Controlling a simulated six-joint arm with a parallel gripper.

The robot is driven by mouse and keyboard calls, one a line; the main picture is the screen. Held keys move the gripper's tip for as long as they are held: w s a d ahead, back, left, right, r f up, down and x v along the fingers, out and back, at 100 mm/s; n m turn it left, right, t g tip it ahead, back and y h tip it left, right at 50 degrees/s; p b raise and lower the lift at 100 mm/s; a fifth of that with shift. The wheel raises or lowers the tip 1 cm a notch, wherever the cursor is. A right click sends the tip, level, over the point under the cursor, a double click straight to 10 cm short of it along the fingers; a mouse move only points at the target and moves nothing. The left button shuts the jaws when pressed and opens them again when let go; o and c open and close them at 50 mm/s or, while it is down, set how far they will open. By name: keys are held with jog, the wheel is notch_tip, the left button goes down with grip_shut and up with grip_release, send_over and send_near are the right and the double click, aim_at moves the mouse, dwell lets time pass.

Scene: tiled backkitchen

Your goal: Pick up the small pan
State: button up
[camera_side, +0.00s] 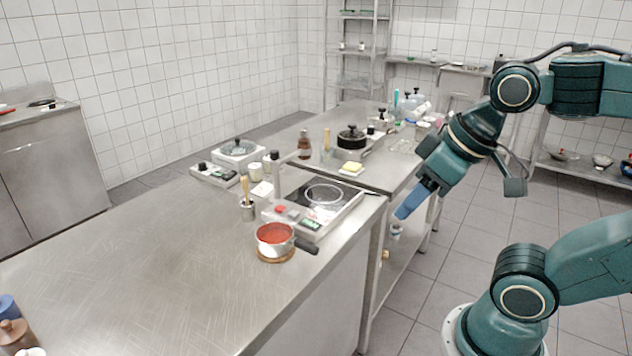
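A small pan (275,238) with red contents stands upright on a round brown board near the right edge of the steel counter. Its dark handle (306,246) points right and slightly toward the viewer. My gripper (405,212) has blue fingers and hangs to the right of the counter edge, above and right of the pan, apart from it. It points down and left. The fingers show as one blue shape from this side, so I cannot see whether there is a gap between them. I see nothing held at their tips.
A hob (325,194) with a control panel stands behind the pan. A holder with a wooden-handled utensil (247,206) is behind it to the left. A black-lidded pot (351,138), bottle (304,146) and scale (238,153) are farther back. The counter (140,265) left of the pan is clear.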

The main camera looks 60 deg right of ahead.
jog(key=o, duration=0.9)
jog(key=n+g, duration=0.6)
jog(key=n, duration=1.2)
send_over(303, 242)
notch_tip(303, 242, down, 5)
jog(key=shift+f, duration=0.15)
jog(key=shift+f, duration=0.1)
jog(key=shift+f, duration=4.2)
